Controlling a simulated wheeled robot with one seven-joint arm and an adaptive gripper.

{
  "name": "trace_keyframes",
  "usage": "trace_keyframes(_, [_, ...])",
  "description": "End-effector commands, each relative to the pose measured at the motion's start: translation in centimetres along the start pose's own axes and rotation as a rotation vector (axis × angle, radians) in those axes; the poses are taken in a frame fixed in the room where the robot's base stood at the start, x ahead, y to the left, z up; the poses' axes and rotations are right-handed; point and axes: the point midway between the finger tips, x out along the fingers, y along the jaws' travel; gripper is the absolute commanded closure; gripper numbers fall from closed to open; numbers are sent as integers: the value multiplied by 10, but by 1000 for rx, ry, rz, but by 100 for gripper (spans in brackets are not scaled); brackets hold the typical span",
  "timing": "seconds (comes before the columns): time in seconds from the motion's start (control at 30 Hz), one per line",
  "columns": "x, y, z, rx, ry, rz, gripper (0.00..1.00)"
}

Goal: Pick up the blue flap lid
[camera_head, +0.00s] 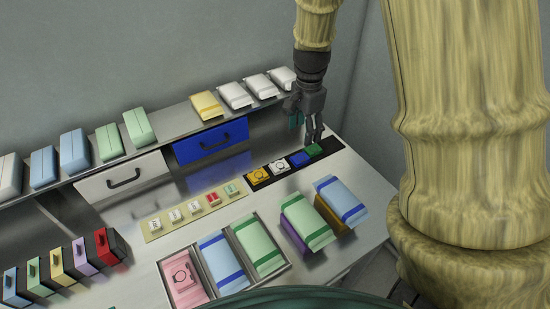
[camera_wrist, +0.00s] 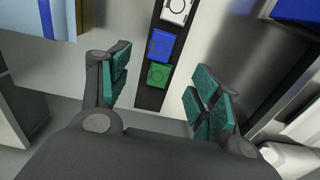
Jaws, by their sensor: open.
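The blue flap lid (camera_head: 300,159) lies in a black strip holder (camera_head: 335,145) on the steel table, between a white lid (camera_head: 279,166) and a green lid (camera_head: 314,150). In the wrist view the blue lid (camera_wrist: 160,46) shows whole, lying flat, with the green lid (camera_wrist: 158,75) nearer to my gripper. My gripper (camera_head: 306,126) is above the green end of the strip. The blue lid is beyond the fingertips, untouched.
An orange lid (camera_head: 258,174) fills the strip's far-left end. A beige strip with small tags (camera_head: 196,207) lies to the left. Wrapped packs (camera_head: 321,222) stand in front. A blue drawer (camera_head: 210,141) and a shelf with white packs (camera_head: 235,95) are behind.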

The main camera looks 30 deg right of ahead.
Motion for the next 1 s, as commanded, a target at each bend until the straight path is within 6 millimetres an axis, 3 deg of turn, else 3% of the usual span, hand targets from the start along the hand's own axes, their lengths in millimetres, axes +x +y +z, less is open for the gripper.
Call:
trace_keyframes(0.33, [41, 1, 1, 0, -2, 4, 36])
trace_keyframes(0.73, [63, 0, 2, -1, -1, 2, 36])
trace_keyframes(1.0, [94, 0, 4, -2, -2, 2, 36])
